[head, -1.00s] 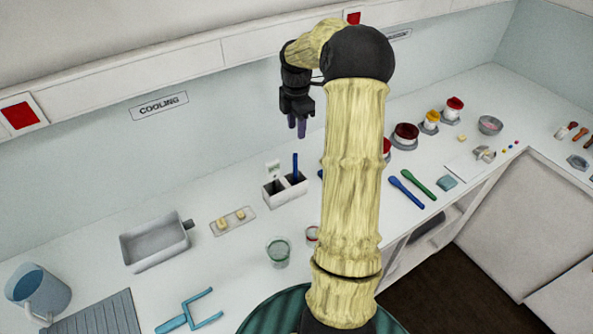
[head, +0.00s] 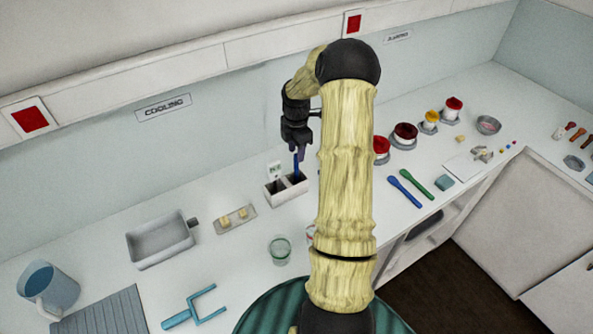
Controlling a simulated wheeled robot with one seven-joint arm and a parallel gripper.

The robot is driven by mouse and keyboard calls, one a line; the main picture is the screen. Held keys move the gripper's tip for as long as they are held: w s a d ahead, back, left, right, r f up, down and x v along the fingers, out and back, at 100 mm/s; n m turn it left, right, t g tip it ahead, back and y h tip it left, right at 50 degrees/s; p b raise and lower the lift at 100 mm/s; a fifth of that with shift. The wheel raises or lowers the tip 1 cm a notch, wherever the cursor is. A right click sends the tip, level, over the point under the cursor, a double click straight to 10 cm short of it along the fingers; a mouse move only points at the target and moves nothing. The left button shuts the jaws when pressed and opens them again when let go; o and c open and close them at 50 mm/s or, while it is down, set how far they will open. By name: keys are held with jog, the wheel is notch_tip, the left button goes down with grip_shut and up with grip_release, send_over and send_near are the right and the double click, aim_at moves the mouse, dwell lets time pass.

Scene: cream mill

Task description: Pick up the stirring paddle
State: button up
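A dark blue upright handle (head: 295,162), which may be the stirring paddle, stands in a white two-slot holder (head: 286,193) on the counter. Its lower end is hidden inside the holder. My gripper (head: 298,153) points down with its fingertips at the top of this handle. The fingers and handle overlap in the picture, so I cannot tell whether the fingers are shut on it. A light blue two-pronged tool (head: 196,307) lies flat at the front left. A blue spatula-like tool (head: 405,191) and a green one (head: 417,183) lie to the right of my arm.
A small white device (head: 274,171) stands in the holder's left slot. A grey pan (head: 160,240), a small tray (head: 235,219) and a glass beaker (head: 280,250) stand nearby. Several jars, including a dark red one (head: 404,136), stand right of my arm. The wall is close behind.

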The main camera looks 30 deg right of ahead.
aim_at(296, 154)
notch_tip(296, 154, down, 3)
jog(key=shift+f+p, duration=0.15)
jog(key=shift+p, duration=0.4)
grip_shut()
